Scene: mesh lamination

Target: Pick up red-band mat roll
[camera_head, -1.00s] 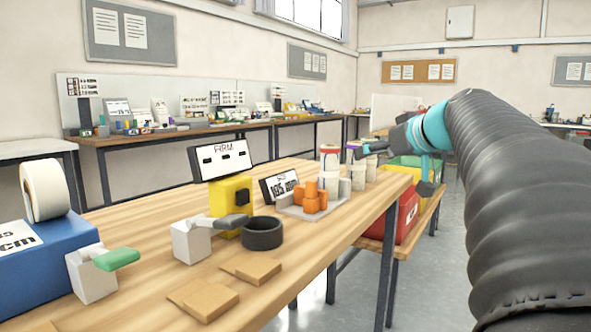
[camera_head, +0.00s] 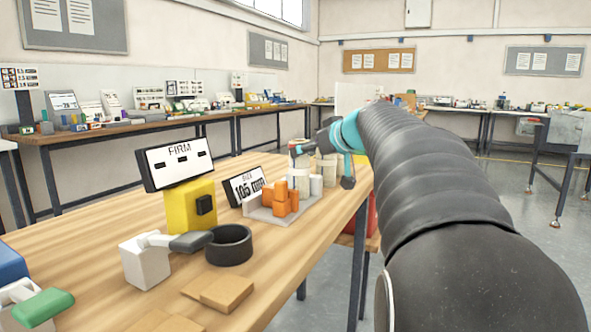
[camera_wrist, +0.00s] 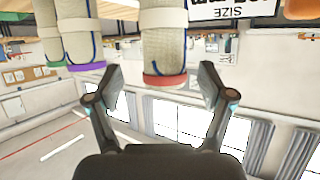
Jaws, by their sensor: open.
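The red-band mat roll (camera_wrist: 165,58) is a pale, woven cylinder with a red end band, a white strap and a blue line. In the wrist view, which is upside down, its red-band end lies between the two fingers of my gripper (camera_wrist: 161,82). Gaps show on both sides, so the fingers do not appear to grip it. In the head view the roll (camera_head: 299,178) stands upright near the table's far end, partly hidden by my gripper. A purple-band roll (camera_wrist: 80,40) and a green-band roll (camera_wrist: 47,35) stand beside it in the wrist view.
A grey tray of orange blocks (camera_head: 281,196) and a size sign (camera_head: 245,186) stand close to the rolls. A yellow device with a FIRM display (camera_head: 180,160), a black ring (camera_head: 229,246) and brown pads (camera_head: 220,291) are nearer on the wooden table (camera_head: 95,225).

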